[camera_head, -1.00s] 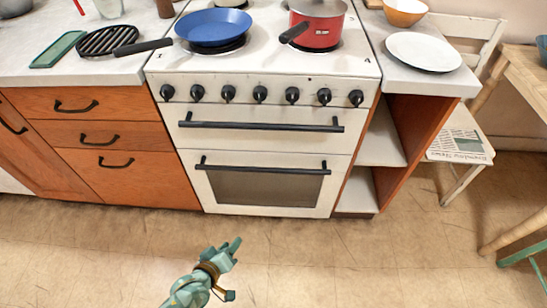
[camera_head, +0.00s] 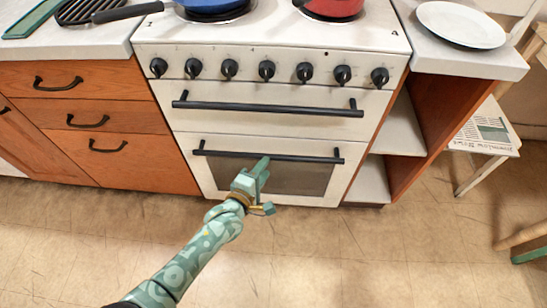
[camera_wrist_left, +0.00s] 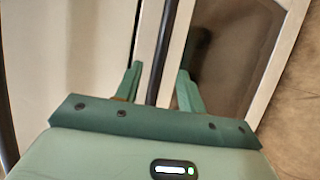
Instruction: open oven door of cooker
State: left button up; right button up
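The white cooker (camera_head: 300,128) stands ahead with its oven door (camera_head: 204,175) closed. The door has a dark window (camera_head: 300,178) and a black bar handle (camera_head: 310,158) along its top. My left gripper (camera_head: 262,168) is at the middle of this handle. In the left wrist view the handle (camera_wrist_left: 158,65) runs between the two open green fingers (camera_wrist_left: 159,80), with a gap visible on each side. The fingers do not look closed on it. My right gripper is not in view.
A second, upper door (camera_head: 250,122) with its own black bar handle (camera_head: 268,107) is just above, below a row of knobs (camera_head: 267,69). A blue pan (camera_head: 212,8) and a red pot (camera_head: 333,8) sit on top. The floor (camera_head: 330,255) in front is clear.

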aim_at(273, 156)
pick_arm(q)
jog(key=b+x, duration=0.2)
jog(key=x, duration=0.4)
jog(key=shift+w+d+f+b, duration=0.15)
jog(key=shift+w+b, duration=0.1)
jog(key=shift+b, duration=0.15)
grip_shut()
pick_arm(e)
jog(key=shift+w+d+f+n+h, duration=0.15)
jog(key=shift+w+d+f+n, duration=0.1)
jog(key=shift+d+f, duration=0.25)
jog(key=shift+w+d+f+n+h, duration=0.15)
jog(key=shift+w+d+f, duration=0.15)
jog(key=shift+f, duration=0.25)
